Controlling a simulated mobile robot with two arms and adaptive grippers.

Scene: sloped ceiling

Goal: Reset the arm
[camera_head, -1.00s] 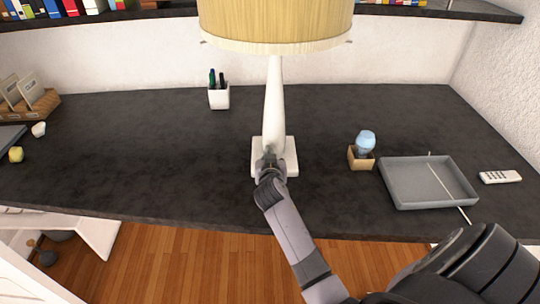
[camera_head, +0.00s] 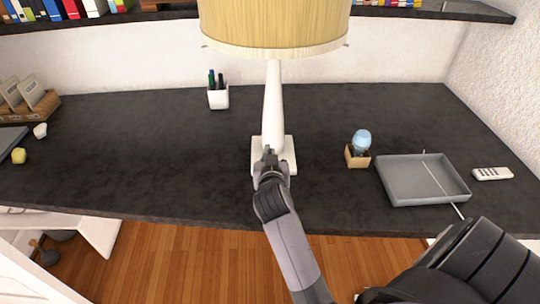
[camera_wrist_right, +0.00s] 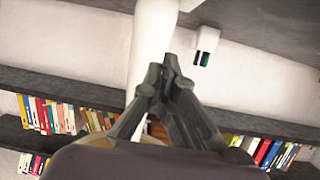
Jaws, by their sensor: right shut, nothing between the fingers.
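My right gripper (camera_head: 269,156) is in front of the white stem of the table lamp (camera_head: 273,100), near the lamp's square base (camera_head: 290,150). In the right wrist view the two dark fingers (camera_wrist_right: 165,75) come together at the tips with nothing between them. The lamp stem (camera_wrist_right: 150,45) rises just behind them there; whether the fingers touch it I cannot tell. My right arm reaches in from the lower right of the head view. My left gripper is not in view.
The dark desk (camera_head: 130,150) is clear at the middle left. A white pen cup (camera_head: 218,97) stands behind. To the right are a small wooden holder with a blue bulb (camera_head: 361,140), a grey tray (camera_head: 400,180) and a white remote (camera_head: 492,174). The lampshade (camera_head: 275,25) hangs above.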

